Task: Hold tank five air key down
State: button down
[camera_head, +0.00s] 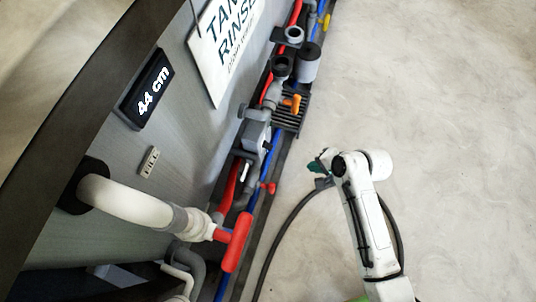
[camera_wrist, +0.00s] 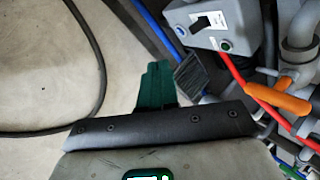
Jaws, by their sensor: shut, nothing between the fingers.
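A grey box (camera_wrist: 240,18) at the top of the wrist view carries a black and white rocker key (camera_wrist: 205,21) and a small green round part (camera_wrist: 226,45). No number five is readable, so I cannot tell whether this is the tank five air key. What looks like the same box (camera_head: 257,133) sits low along the tank wall in the head view. My gripper (camera_head: 321,167) is to the right of it over the floor, apart from it. Its dark green fingers (camera_wrist: 156,85) are shut and empty, pointing up the wrist view, left of and below the key.
The tank wall (camera_head: 190,100) carries a "44 cm" display (camera_head: 148,90) and a partly cut-off rinse sign (camera_head: 225,45). A white pipe with a red handle (camera_head: 237,242) juts out. An orange valve handle (camera_wrist: 278,97) and red hose (camera_wrist: 236,72) lie right of my fingers. Open floor (camera_head: 440,90) is right.

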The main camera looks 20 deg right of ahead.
jog(key=w+f+m+t+b, duration=0.1)
jog(key=w+f+m+b, duration=0.3)
jog(key=f, duration=0.4)
jog(key=w+d+f+m+t+b, duration=0.1)
jog(key=w+f+m+t+b, duration=0.1)
jog(key=f+m+b, duration=0.5)
jog(key=w+f+m+t+b, duration=0.2)
jog(key=w+f+m+b, duration=0.3)
jog(key=f, duration=0.6)
jog(key=m+b, duration=0.1)
jog(key=m, duration=0.1)
jog(key=shift+w+d+m, duration=0.3)
jog(key=shift+w, duration=0.05)
jog(key=shift+a+f, duration=0.1)
jog(key=w+a, duration=0.5)
jog(key=a, duration=0.2)
jog(key=shift+p, duration=0.3)
jog(key=shift+w+a, duration=0.1)
jog(key=shift+w, duration=0.05)
jog(key=shift+w+a, duration=0.2)
jog(key=shift+w+a+p, duration=0.25)
jog(key=shift+a+p, duration=0.05)
jog(key=shift+a, duration=0.05)
dwell(1.9)
